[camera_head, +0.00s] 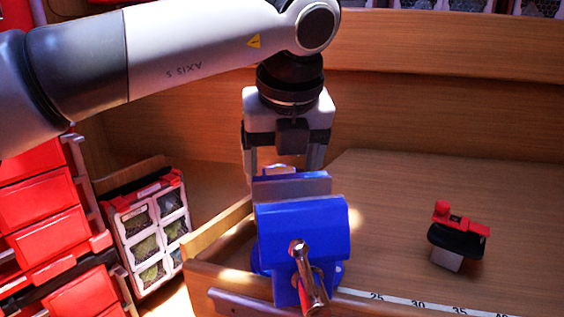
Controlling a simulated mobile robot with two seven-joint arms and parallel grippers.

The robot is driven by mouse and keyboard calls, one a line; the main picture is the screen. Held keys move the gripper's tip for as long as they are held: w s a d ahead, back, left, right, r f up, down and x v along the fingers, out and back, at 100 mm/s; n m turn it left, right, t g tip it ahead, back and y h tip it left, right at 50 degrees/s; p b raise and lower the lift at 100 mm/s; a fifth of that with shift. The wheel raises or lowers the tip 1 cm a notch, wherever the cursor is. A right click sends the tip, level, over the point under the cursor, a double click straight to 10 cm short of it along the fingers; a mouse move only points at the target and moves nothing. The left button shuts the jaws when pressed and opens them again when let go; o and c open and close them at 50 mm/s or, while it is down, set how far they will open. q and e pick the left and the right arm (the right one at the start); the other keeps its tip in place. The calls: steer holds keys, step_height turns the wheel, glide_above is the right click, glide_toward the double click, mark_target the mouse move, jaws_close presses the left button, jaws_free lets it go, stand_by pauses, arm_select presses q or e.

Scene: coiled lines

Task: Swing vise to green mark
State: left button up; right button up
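A blue vise (302,233) with a metal screw handle at its front sits at the near edge of the wooden workbench (385,210). Its grey jaw plates show at the top. My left gripper (283,170) points down just above and behind the vise's rear jaw. Its two fingers are wide apart, with nothing visibly clamped between them. The fingertips are partly hidden behind the vise, so I cannot tell whether they touch it. I see no green mark in this view. My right gripper is not in view.
A red and black tool with a grey block (458,238) lies on the bench to the right. A numbered measuring strip (415,303) runs along the front edge. Red drawers (45,215) and a white-red compartment case (148,232) stand left. The bench between vise and tool is clear.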

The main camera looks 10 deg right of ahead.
arm_select(q)
steer(key=shift+v, duration=3.55)
steer(key=shift+d, duration=0.1)
